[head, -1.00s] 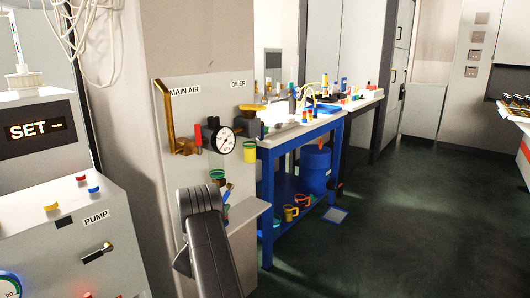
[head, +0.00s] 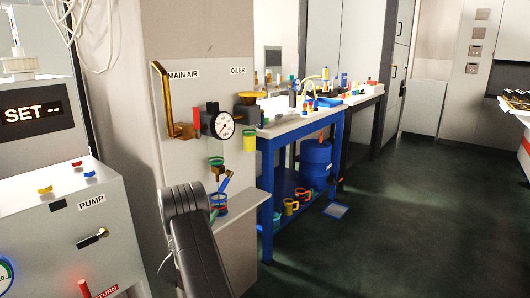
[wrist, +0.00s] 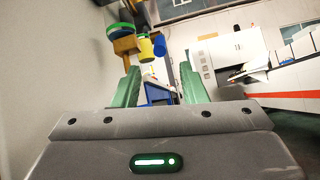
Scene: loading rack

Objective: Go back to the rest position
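My gripper shows in the wrist view (wrist: 161,82), with its two green fingers apart and nothing between them. Past the fingers I see the blue workbench (wrist: 157,93) in the distance. In the head view my dark arm rises at the bottom, in front of the grey panel marked MAIN AIR; my fingers cannot be made out there.
The panel carries a brass handle (head: 163,98), a round gauge (head: 222,124) and coloured rings. A pump box (head: 70,225) with a SET display (head: 35,113) stands left. A blue bench (head: 267,187) with bottles stands behind. The dark floor (head: 420,220) right is clear.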

